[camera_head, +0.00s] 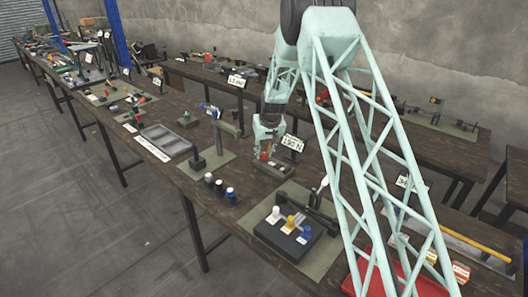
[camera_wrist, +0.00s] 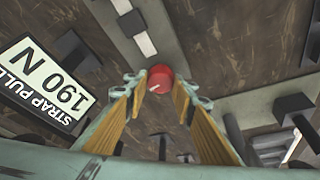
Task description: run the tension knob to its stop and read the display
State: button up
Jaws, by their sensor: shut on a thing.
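The red tension knob (camera_wrist: 160,78) shows in the wrist view with a pale pointer line on its face. My gripper (camera_wrist: 158,82) has its yellow-padded fingers on either side of the knob, shut on it. In the head view my gripper (camera_head: 265,150) points down over a small fixture, and a bit of red shows between its fingers. The display is a white sign (camera_wrist: 44,85) that reads "STRAP PULL 190 N", upside down in the wrist view.
A black block with white, yellow and blue knobs (camera_head: 287,236) stands on a mat in front. Several small capped posts (camera_head: 219,187) stand to the left, near a grey tray (camera_head: 167,140). A blue-armed press (camera_head: 222,120) rises left of my gripper.

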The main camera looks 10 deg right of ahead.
jog(key=shift+a+f+m+h+b, duration=0.15)
jog(key=shift+m+h+b, duration=0.4)
jog(key=shift+m, duration=0.85)
jog(key=m+h+b, duration=0.1)
jog(key=m+b, duration=0.1)
jog(key=b, duration=0.2)
jog(key=shift+m+g, duration=0.3)
jog(key=m+b, duration=0.2)
jog(key=b, duration=0.1)
jog(key=shift+h, duration=0.35)
jog(key=shift+a+m+g+b, duration=0.1)
jog(key=shift+m+g+b, duration=0.2)
jog(key=shift+m+b, duration=0.7)
jog(key=shift+m+h+b, duration=0.4)
jog(key=shift+m+b, duration=0.1)
jog(key=shift+b, duration=0.25)
jog(key=shift+c, duration=0.2)
jog(key=o, duration=0.8)
jog(key=shift+o, duration=0.2)
jog(key=shift+r, duration=0.2)
jog(key=v, duration=1.2)
jog(key=shift+w, duration=0.3)
